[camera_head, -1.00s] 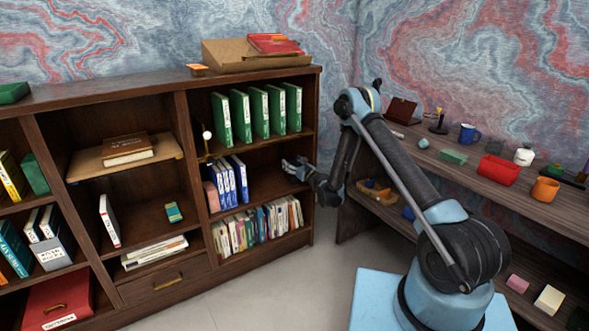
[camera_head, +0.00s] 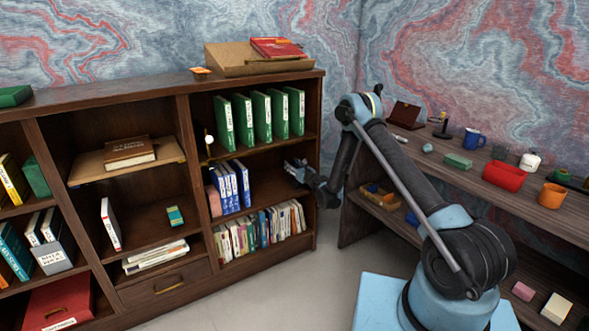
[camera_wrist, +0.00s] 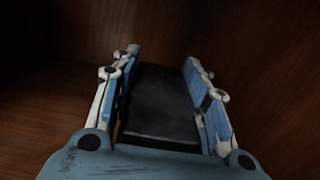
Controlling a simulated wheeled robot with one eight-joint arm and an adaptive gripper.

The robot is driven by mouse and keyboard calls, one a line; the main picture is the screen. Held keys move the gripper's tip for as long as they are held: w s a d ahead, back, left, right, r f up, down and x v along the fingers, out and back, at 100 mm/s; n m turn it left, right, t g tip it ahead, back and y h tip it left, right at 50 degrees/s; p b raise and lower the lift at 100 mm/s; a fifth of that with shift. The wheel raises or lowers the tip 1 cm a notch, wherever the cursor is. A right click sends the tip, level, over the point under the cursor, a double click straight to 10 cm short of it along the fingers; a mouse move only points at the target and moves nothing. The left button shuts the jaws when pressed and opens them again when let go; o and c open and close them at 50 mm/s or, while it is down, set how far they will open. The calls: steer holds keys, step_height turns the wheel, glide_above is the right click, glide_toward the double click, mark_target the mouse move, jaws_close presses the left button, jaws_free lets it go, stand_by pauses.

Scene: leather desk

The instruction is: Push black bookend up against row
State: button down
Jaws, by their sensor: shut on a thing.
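The black bookend (camera_wrist: 160,103) shows in the wrist view as a dark plate between the two fingers of my gripper (camera_wrist: 160,85). My gripper is shut on it, one finger along each side. In the head view my gripper (camera_head: 296,168) reaches into the middle shelf of the right bookcase bay; the bookend cannot be made out there. The row of blue and white books (camera_head: 230,187) stands on the same shelf to the left, with a gap of bare shelf between it and my gripper.
Green binders (camera_head: 262,117) stand on the shelf above, and a packed row of books (camera_head: 260,230) on the shelf below. The bookcase's right side panel (camera_head: 316,150) is close to my gripper. A desk (camera_head: 540,215) with several small things stands at the right.

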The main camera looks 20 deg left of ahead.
steer(key=s+a, duration=1.1)
steer(key=s, duration=0.2)
steer(key=shift+s+a, duration=0.2)
steer(key=shift+s, duration=0.05)
stand_by(5.9)
steer(key=shift+s+a, duration=0.25)
steer(key=shift+s+a, duration=0.25)
